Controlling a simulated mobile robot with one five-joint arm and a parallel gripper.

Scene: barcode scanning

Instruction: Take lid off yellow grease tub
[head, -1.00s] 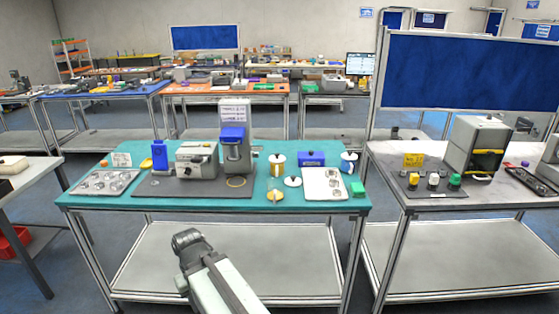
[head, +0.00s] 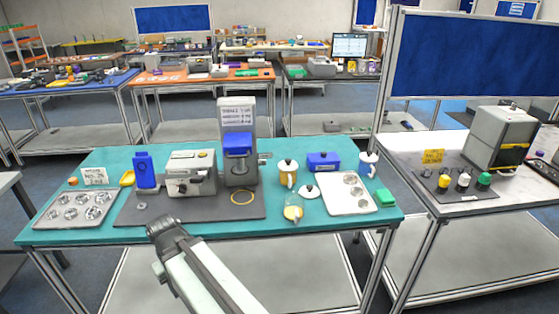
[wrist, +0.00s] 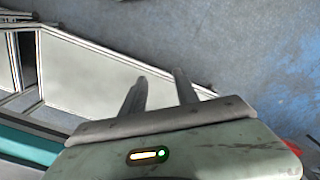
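A smaller open vessel with yellow contents (head: 293,213) stands nearer the front edge. A loose white lid (head: 309,192) lies between them. Another white-lidded tub (head: 368,165) stands farther right. My gripper (wrist: 160,82) is open and empty in the wrist view, its two fingers apart, with floor and a table frame behind. In the head view my arm's end is at the table's front edge, well left of the tubs.
A grey machine with a blue head (head: 239,150) and a grey box device (head: 191,174) stand on a dark mat. A blue box (head: 324,161), a white tray (head: 348,194) and a green block (head: 384,197) surround the tubs. The teal table (head: 335,226) has clear room at its front right.

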